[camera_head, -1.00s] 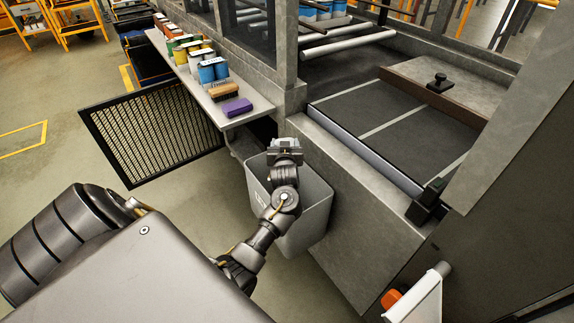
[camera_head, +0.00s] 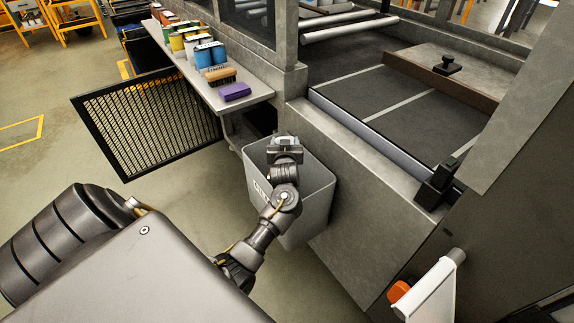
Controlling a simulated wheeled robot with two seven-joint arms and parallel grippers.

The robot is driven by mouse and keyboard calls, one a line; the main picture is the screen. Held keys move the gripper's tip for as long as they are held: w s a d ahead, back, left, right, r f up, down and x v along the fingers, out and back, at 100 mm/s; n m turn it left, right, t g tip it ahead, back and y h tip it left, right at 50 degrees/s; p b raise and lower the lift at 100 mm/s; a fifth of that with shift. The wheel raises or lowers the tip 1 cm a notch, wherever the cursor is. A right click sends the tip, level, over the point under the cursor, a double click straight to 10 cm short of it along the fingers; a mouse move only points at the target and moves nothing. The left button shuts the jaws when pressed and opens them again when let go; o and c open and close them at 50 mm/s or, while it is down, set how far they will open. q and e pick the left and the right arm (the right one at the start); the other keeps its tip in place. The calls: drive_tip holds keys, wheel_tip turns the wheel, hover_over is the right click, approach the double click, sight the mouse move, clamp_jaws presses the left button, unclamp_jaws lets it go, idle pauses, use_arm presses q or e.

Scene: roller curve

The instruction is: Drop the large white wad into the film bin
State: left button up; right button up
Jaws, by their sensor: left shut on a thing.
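The film bin (camera_head: 318,190) is a grey open-topped bin on the floor against the conveyor's concrete-grey side, with partly hidden lettering on its front. My left arm reaches over it from the lower left. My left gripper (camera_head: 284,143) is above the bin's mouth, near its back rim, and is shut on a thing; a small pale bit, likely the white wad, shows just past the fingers. Most of the wad is hidden by the gripper. My right gripper is not in view.
A dark mesh panel (camera_head: 146,125) stands left of the bin. The conveyor bed (camera_head: 390,110) lies to the right. Open floor is at left.

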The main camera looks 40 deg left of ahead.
use_arm(q)
drive_tip(key=o, duration=1)
drive_tip(key=shift+o, duration=0.2)
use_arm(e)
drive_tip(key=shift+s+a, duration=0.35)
use_arm(q)
drive_tip(key=shift+s+d, duration=0.1)
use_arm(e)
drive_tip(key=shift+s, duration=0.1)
use_arm(q)
drive_tip(key=v, duration=1)
drive_tip(key=shift+s+d+p, duration=0.2)
drive_tip(key=shift+p, duration=0.1)
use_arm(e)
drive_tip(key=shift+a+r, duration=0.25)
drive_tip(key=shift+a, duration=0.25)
use_arm(q)
drive_tip(key=shift+r, duration=0.15)
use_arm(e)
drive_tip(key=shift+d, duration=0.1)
